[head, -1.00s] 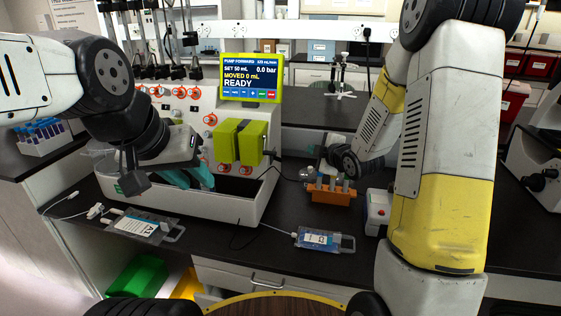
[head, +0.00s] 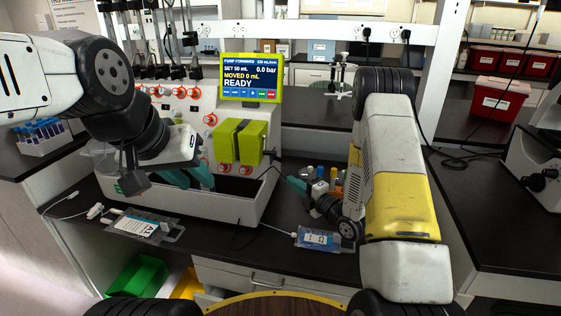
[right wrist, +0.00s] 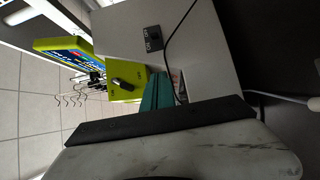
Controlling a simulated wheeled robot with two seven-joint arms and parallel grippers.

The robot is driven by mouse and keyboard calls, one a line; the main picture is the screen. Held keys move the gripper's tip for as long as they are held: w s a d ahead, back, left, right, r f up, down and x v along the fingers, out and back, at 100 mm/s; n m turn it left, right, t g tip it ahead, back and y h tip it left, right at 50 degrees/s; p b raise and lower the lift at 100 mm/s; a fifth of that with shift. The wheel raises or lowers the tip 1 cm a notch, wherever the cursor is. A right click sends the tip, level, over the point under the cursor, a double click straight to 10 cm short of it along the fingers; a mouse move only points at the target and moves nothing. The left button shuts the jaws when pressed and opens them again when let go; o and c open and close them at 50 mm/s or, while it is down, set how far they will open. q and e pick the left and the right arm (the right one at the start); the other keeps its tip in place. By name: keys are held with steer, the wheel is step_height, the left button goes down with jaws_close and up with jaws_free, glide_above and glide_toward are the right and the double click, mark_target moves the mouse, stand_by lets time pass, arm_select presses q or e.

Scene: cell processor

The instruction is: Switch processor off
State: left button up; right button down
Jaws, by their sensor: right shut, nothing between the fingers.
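The processor (head: 247,207) is a white machine with a lit screen (head: 250,78) in a lime frame; it reads READY. In the right wrist view, a small black switch with white markings (right wrist: 153,38) sits on the processor's white side panel (right wrist: 200,50). I cannot read its position. My right gripper (head: 297,185) is beside the processor's right side, its teal fingers together and empty; they show in the right wrist view (right wrist: 157,92), apart from the switch in the picture. My left gripper (head: 190,178) hangs over the processor's front tray; its opening is unclear.
Fluid bags (head: 142,227) and (head: 318,240) lie at the bench's front edge. Several coloured-cap bottles (head: 318,172) stand behind my right gripper. A dark cable runs from the processor's right side.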

mark_target(268, 165)
steer(key=x, duration=1)
steer(key=shift+w+a, duration=0.1)
steer(key=shift+a, duration=0.05)
steer(key=shift+w+d, duration=1.35)
steer(key=shift+w, duration=0.15)
